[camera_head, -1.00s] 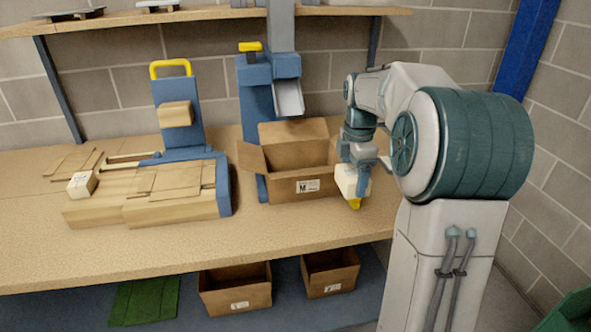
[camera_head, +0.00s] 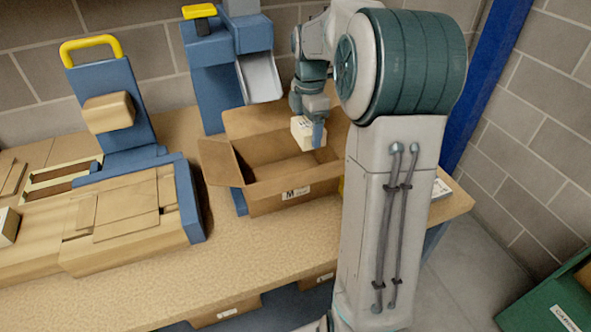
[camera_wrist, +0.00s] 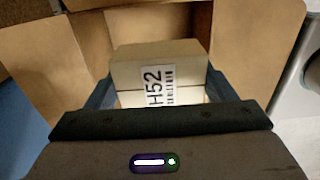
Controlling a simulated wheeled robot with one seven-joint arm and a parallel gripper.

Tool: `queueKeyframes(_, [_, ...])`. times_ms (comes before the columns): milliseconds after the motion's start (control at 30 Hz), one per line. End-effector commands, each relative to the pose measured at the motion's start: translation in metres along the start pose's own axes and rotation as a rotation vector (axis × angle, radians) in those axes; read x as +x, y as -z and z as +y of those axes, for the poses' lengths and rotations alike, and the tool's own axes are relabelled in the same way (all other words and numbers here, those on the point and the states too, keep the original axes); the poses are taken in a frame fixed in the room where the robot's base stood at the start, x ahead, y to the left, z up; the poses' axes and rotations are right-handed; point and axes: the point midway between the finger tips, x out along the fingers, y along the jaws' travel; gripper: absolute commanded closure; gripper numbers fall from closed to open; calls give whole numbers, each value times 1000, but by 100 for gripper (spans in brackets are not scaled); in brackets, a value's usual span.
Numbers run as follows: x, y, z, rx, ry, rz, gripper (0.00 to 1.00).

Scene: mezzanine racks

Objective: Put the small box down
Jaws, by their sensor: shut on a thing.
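The small box (camera_head: 302,133) is pale with a white label. In the wrist view the small box (camera_wrist: 155,72) sits between the two fingers, and its label reads H52. My gripper (camera_head: 314,136) is shut on it. In the head view it hangs over the open top of the brown carton (camera_head: 285,198), towards its right side. The carton has a label with an M and its flaps stand open. The wrist view shows carton walls (camera_wrist: 240,45) around the small box. The underside of the small box is hidden.
A blue stand with a grey chute (camera_head: 260,78) rises behind the carton. A blue fixture with a yellow handle (camera_head: 92,50) and flat cardboard (camera_head: 120,215) lie to the left. Bare bench top (camera_head: 235,260) shows in front. A green bin (camera_head: 560,300) stands at lower right.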

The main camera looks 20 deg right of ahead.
Motion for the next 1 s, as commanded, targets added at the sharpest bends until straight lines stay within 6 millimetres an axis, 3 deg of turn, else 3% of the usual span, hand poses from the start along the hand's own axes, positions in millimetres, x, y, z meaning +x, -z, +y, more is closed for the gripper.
queueKeyframes(200, [60,1,-1,-2,6,2,47])
queueKeyframes(333, [88,1,-1,-3,5,1,47])
queueKeyframes(567, [109,1,0,-2,3,1,47])
queueKeyframes(800, [144,0,0,-1,4,0,47])
queueKeyframes(1000, [150,0,0,-1,-1,-1,47])
